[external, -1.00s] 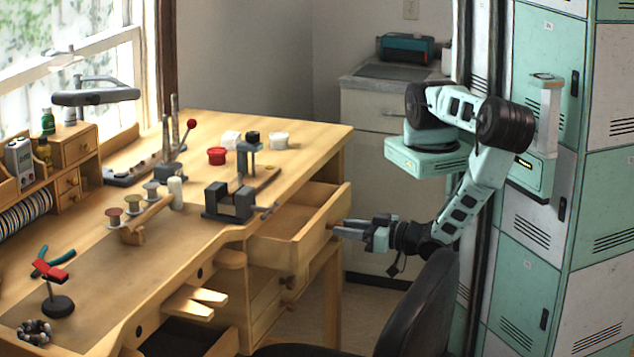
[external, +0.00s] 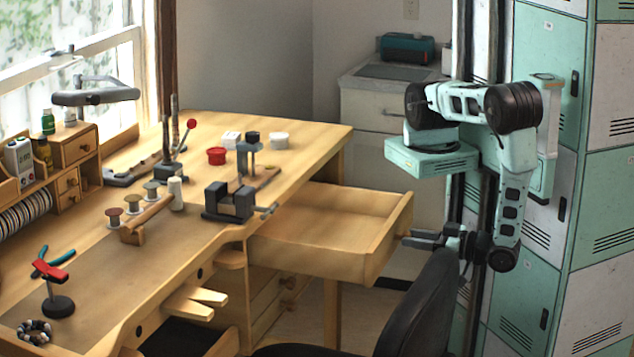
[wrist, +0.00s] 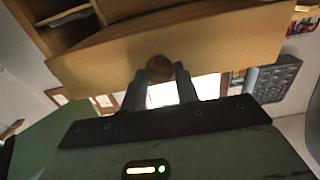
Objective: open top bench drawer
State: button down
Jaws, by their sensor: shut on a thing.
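The top bench drawer (external: 330,232) is pulled far out from the right side of the wooden bench (external: 300,135), and its inside looks empty. My gripper (external: 408,240) is at the drawer's front, level with it. In the wrist view my gripper (wrist: 165,80) has its two fingers shut on the round brown knob (wrist: 159,68) of the drawer front (wrist: 210,45). The knob is hidden in the external view.
A dark chair (external: 425,305) stands just in front of and below my arm. Lower bench drawers (external: 270,305) are shut. Green and white lockers (external: 600,200) stand close on the right. A small vise (external: 230,203) and cups lie on the bench top.

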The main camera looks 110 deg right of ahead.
jog(key=c, duration=1.1)
grip_release()
jog(key=shift+o, duration=0.2)
jog(key=b+v, duration=0.2)
jog(key=v, duration=1.5)
jog(key=shift+a+r, duration=0.1)
jog(key=shift+a, duration=0.05)
